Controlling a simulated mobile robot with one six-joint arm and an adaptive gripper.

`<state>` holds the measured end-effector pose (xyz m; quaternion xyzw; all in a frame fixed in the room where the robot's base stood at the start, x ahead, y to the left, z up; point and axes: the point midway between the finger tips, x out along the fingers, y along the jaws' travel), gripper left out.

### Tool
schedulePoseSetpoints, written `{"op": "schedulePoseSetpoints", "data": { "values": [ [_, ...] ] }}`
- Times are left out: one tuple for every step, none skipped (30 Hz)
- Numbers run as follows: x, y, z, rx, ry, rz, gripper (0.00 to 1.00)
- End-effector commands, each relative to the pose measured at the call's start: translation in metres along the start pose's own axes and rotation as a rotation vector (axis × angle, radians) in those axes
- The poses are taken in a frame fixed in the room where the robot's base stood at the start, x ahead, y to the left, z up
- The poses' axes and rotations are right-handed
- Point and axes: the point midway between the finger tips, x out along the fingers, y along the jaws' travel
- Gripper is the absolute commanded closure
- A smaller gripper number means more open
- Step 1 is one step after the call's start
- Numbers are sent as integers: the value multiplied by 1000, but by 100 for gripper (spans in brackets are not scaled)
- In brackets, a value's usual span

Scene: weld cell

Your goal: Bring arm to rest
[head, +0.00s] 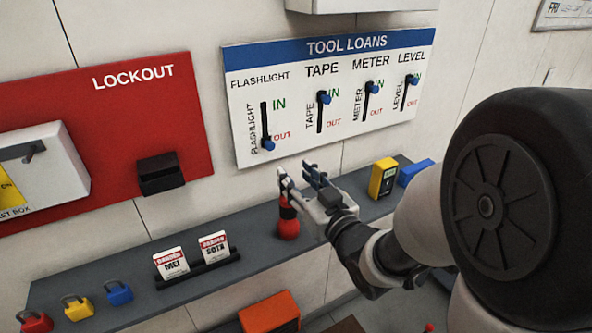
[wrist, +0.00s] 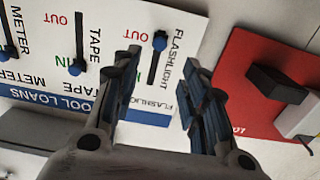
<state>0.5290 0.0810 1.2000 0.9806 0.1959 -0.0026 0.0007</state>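My gripper (head: 301,180) is raised over the grey shelf, in front of the lower edge of the white tool loans board (head: 330,60). In the wrist view my gripper (wrist: 161,85) has its two fingers apart with nothing between them. The board's flashlight slider (head: 268,145) is down at OUT, and its blue knob also shows in the wrist view (wrist: 159,40). The tape, meter and level sliders have their knobs up near IN. The gripper is apart from the flashlight knob.
The grey shelf (head: 215,274) holds padlocks, danger tags (head: 171,262), a red-and-black item (head: 288,222) below my gripper, a yellow meter (head: 383,178) and a blue item (head: 415,172). The red lockout board (head: 190,110) is on the left wall. An orange box (head: 269,312) stands below the shelf.

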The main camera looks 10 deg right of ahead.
Motion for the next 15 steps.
{"op": "schedulePoseSetpoints", "data": {
  "values": [
    [0,1,-1,-4,-6,6,60],
    [-1,2,-1,-8,-16,12,60],
    [-2,5,-1,-15,-34,25,60],
    [-3,8,-2,-22,-52,39,60],
    [-5,11,-2,-28,-74,55,60],
    [-9,16,-1,-38,-111,80,60],
    [-12,20,-1,-43,-142,102,60],
    [-17,24,-1,-50,-175,124,60],
    [-24,30,0,-55,-221,156,60],
    [-30,34,1,-58,-257,179,60],
    [-36,37,2,-57,-293,202,60],
    [-46,41,2,-56,-340,230,60],
    [-54,44,4,-52,-376,251,60],
    [-62,46,5,-49,-412,270,60],
    [-74,48,6,-41,-459,294,60]
  ]
}}
